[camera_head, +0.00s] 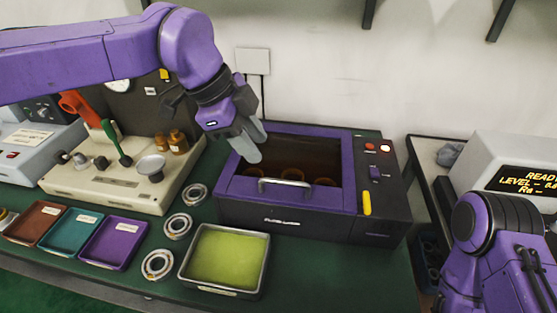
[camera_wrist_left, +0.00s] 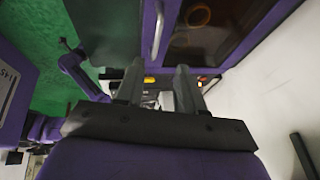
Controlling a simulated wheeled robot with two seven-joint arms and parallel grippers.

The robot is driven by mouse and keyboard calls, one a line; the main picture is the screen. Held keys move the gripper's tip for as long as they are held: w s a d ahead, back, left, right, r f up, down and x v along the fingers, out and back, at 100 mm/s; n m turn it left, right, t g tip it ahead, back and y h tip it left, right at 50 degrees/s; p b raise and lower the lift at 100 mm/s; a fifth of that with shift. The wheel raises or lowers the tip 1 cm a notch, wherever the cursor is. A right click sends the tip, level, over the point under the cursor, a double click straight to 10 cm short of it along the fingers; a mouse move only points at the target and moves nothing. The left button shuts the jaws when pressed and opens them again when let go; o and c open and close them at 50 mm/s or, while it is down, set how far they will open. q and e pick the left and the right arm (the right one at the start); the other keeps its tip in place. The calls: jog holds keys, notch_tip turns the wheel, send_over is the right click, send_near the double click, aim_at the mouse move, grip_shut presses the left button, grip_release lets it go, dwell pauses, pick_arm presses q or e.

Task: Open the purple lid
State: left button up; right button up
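The purple lid (camera_head: 300,130) lies shut on a dark box (camera_head: 300,222) at the middle of the bench. It has a purple frame, a dark see-through window and a silver handle (camera_head: 291,185) along its front edge. In the left wrist view the handle (camera_wrist_left: 158,32) and lid frame (camera_wrist_left: 243,48) show at the top. My left gripper (camera_head: 253,146) hangs over the lid's left rear part, behind and left of the handle. Its two fingers are apart with nothing between them, also in the left wrist view (camera_wrist_left: 158,85). My right arm shows at the lower right; its gripper is out of view.
A tray of yellow-green liquid (camera_head: 262,279) stands before the box. Bearing rings (camera_head: 178,226) lie to its left, with brown, teal and purple trays (camera_head: 113,241) further left. A beige fixture (camera_head: 130,185) stands left of the lid. A wall is behind.

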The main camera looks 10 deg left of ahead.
aim_at(280, 181)
pick_arm(q)
jog(key=x, duration=0.9)
jog(key=shift+s+f+p, duration=0.2)
jog(key=shift+s+p, duration=0.05)
jog(key=shift+p, duration=0.15)
jog(key=shift+s+d+f, duration=0.1)
jog(key=shift+d+f, duration=0.05)
jog(key=shift+f, duration=0.05)
grip_shut()
jog(key=shift+r, duration=0.1)
